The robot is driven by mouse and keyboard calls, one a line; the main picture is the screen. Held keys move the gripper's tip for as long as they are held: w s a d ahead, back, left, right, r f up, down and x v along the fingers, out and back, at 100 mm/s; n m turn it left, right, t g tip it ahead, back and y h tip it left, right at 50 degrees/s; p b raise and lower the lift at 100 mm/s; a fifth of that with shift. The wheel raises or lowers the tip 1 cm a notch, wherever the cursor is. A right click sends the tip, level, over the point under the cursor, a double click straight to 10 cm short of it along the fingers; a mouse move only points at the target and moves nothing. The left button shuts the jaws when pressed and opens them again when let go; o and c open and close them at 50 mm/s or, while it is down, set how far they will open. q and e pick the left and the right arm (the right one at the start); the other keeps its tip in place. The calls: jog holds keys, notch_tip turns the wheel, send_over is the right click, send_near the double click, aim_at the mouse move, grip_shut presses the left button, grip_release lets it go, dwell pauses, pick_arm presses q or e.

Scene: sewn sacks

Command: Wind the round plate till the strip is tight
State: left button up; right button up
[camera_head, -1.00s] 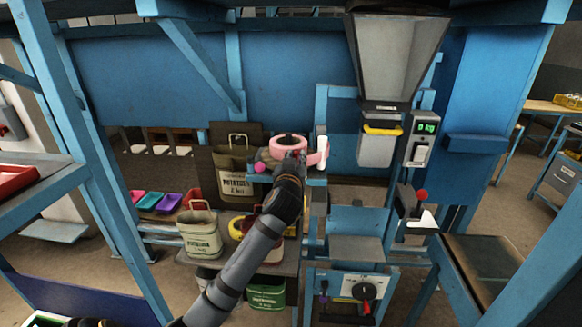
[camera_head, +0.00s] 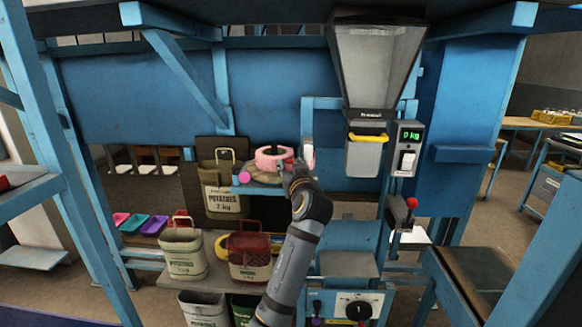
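A pink roll of strip (camera_head: 270,153) with a dark centre sits on a small blue shelf in the middle. A brownish round piece (camera_head: 263,172) lies under it, with a pink knob (camera_head: 245,178) at its left edge. I cannot tell how tight the strip is. My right gripper is out of view.
A white upright piece (camera_head: 307,155) stands right of the roll. A hopper (camera_head: 375,70) with a yellow-handled outlet (camera_head: 368,138) and a display reading 0 kg (camera_head: 410,135) are further right.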

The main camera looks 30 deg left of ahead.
pick_arm(q)
notch_tip(320, 180, up, 10)
dwell(0.6)
jog(key=shift+c, duration=0.3)
